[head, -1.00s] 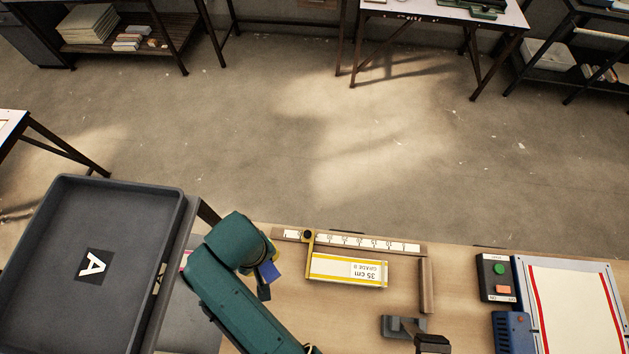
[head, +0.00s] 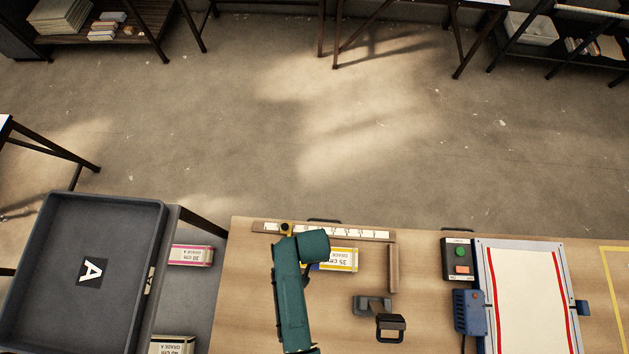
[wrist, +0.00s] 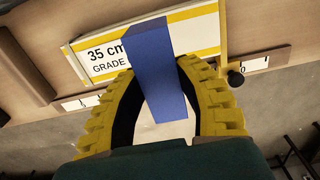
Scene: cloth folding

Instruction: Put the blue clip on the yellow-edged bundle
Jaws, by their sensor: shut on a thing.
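The yellow-edged bundle (head: 344,260) lies on the bench below the ruler. It is a white block with yellow bands and a "35 cm" label. My arm hides its left part in the head view. In the wrist view the bundle (wrist: 202,30) fills the upper middle. My gripper (wrist: 158,66) has yellow ribbed fingers shut on the blue clip (wrist: 162,95). The clip's far end overlaps the bundle's face in that view; I cannot tell whether they touch. Only a sliver of blue shows beside my arm in the head view.
A ruler strip (head: 335,232) runs behind the bundle, and a wooden block (head: 393,268) stands to its right. A grey holder (head: 372,305) is in front. A button box (head: 459,259) and red-lined panel (head: 527,300) are further right. Tray A (head: 150,300) is left.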

